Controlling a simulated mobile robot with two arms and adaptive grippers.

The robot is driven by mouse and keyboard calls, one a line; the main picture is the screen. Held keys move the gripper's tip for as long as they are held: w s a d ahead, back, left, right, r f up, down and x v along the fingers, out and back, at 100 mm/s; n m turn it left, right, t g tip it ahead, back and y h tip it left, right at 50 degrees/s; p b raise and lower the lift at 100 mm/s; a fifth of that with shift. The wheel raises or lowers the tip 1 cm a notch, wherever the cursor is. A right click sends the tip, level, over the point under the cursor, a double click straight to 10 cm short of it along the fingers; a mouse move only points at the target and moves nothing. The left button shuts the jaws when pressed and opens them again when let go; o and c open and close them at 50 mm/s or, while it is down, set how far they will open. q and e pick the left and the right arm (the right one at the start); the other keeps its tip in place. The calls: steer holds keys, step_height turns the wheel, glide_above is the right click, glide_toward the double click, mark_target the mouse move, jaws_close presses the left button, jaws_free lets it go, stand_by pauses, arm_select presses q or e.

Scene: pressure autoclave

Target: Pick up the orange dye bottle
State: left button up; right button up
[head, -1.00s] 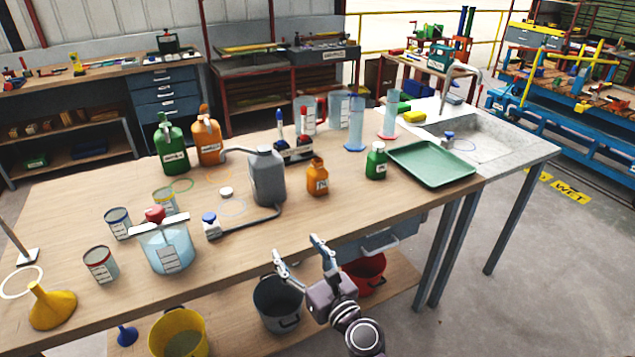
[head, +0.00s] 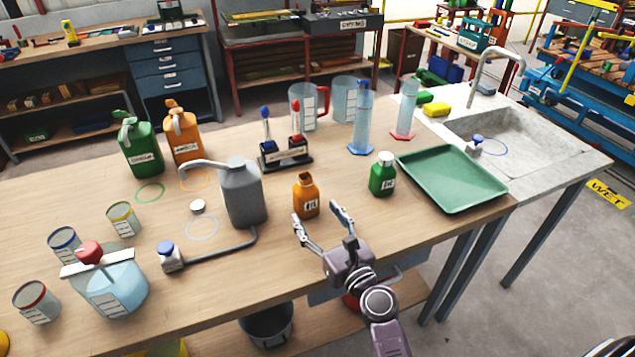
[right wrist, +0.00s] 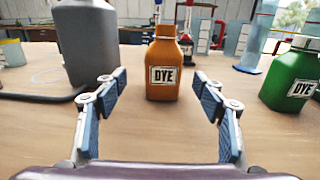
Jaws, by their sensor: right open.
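The orange dye bottle (head: 306,195) stands upright on the wooden table, small, with a label on its front. In the right wrist view the orange dye bottle (right wrist: 163,64) is centred, just beyond the fingertips, with its DYE label facing me. My right gripper (head: 320,217) is open and empty at the near side of the bottle. In the right wrist view its fingers (right wrist: 160,88) are spread wide to the left and right of the bottle's line, not touching it. My left gripper is not in view.
A green dye bottle (head: 383,174) stands to the right, beside a green tray (head: 452,178). A grey canister (head: 243,193) stands close on the left. Behind are a stand with red and blue items (head: 285,160) and clear cylinders (head: 361,120). Bare tabletop lies in front.

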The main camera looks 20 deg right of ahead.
mark_target(306, 193)
steer(key=shift+w+d+r, duration=0.1)
steer(key=shift+w, duration=0.1)
steer(key=shift+w+r, duration=0.15)
steer(key=shift+w, duration=0.05)
steer(key=shift+w+a+r, duration=0.15)
steer(key=shift+w+a, duration=0.15)
steer(key=shift+w, duration=0.8)
steer(key=w, duration=0.4)
steer(key=shift+w+d+p, duration=0.15)
steer(key=shift+w+p, duration=0.05)
steer(key=shift+p, duration=0.1)
steer(key=shift+w, duration=0.25)
steer(key=c, duration=1.4)
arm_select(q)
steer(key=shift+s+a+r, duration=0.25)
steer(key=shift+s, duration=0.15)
arm_select(e)
steer(key=shift+c, duration=0.6)
steer(key=shift+r, duration=0.1)
